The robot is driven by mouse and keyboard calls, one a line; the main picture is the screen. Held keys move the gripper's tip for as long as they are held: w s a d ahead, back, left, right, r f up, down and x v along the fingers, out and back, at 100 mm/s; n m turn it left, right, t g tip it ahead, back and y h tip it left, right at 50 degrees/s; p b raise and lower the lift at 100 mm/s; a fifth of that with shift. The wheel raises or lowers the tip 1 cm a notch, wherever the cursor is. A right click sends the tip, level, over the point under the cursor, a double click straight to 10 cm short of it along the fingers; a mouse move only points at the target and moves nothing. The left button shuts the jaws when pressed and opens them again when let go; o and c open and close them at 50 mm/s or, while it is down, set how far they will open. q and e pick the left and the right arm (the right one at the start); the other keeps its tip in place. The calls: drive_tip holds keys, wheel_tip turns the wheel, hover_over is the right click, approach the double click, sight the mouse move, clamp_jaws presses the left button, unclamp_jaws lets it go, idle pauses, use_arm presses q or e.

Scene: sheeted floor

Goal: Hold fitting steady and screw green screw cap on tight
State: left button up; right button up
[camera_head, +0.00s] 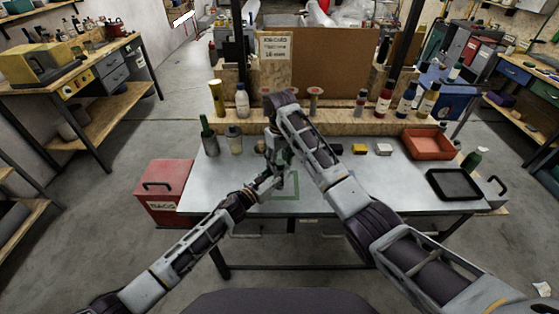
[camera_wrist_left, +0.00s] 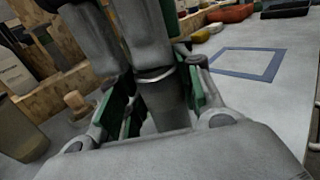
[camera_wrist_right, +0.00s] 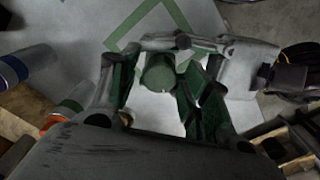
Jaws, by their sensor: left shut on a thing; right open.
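The fitting (camera_wrist_left: 165,103), a dark grey cylinder with a pale metal ring, stands between the green pads of my left gripper (camera_wrist_left: 160,92), which is shut on it. The green screw cap (camera_wrist_right: 158,73) shows from above in the right wrist view. My right gripper (camera_wrist_right: 153,80) is open, with its green-padded fingers on either side of the cap. In the head view my left gripper (camera_head: 270,182) and my right gripper (camera_head: 277,150) meet over the table and largely hide the fitting and cap. I cannot tell how tightly the cap sits.
The grey table (camera_head: 234,178) has a green marked square (camera_head: 297,187) in front. Bottles (camera_head: 209,138) stand at the left. A yellow block (camera_head: 360,149), an orange tray (camera_head: 427,157) and a black tray (camera_head: 430,183) lie right. A wooden shelf with bottles borders the back.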

drive_tip(key=n, duration=0.5)
drive_tip(key=shift+n, duration=2.6)
drive_tip(key=c, duration=1)
drive_tip(key=shift+m, duration=3.3)
drive_tip(key=shift+c, duration=0.2)
drive_tip(key=m, duration=0.6)
drive_tip(key=o, duration=1.2)
